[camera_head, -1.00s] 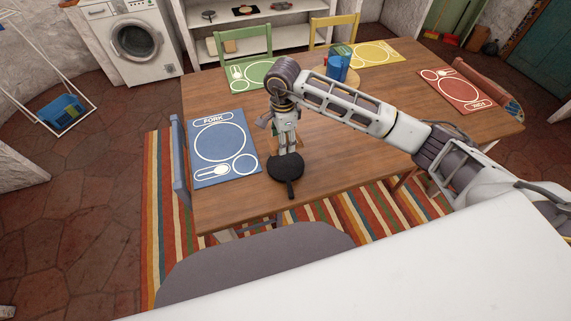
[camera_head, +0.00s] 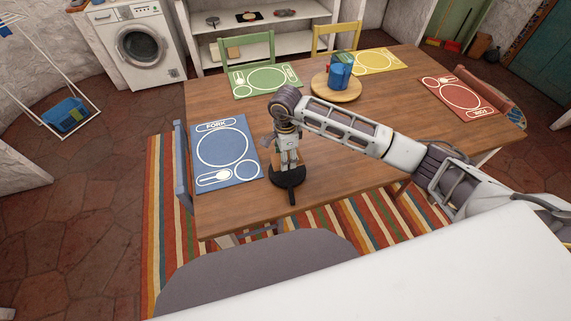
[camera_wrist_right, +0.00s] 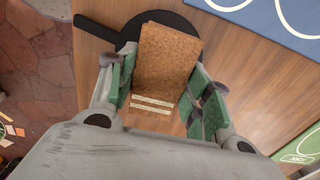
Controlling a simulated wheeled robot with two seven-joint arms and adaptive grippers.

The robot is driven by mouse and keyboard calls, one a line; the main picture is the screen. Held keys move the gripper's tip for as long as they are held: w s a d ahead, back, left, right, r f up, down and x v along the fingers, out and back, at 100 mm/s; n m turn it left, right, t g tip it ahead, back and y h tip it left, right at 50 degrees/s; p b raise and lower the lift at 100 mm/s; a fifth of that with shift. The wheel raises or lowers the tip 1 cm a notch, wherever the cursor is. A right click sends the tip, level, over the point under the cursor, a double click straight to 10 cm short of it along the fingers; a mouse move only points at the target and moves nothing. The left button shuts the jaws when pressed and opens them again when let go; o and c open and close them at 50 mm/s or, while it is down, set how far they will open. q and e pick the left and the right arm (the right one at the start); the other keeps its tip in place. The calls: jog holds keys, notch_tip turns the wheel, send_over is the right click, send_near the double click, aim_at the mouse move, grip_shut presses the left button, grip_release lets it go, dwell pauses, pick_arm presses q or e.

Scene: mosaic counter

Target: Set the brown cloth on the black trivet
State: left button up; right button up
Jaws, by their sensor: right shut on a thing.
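The black trivet (camera_head: 277,180) is round with a short handle and lies near the table's front edge, right of the blue placemat. My right gripper (camera_head: 288,164) points down over it and hides part of it. In the right wrist view, the gripper (camera_wrist_right: 158,88) is shut on the brown cloth (camera_wrist_right: 168,58), a folded piece with pale stripes near its lower end. The cloth lies over the trivet (camera_wrist_right: 128,57) in that view and covers much of it. I cannot tell whether cloth and trivet touch. My left gripper is not in view.
The wooden table (camera_head: 350,165) also carries blue (camera_head: 205,152), green, yellow and red placemats. A round wooden board (camera_head: 318,90) with a blue object (camera_head: 340,76) stands farther back. Chairs stand around the table. The table's middle is mostly clear.

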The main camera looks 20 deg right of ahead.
jog(key=shift+f, duration=1.7)
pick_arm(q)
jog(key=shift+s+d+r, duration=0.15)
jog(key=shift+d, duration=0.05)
pick_arm(e)
jog(key=shift+f, duration=0.6)
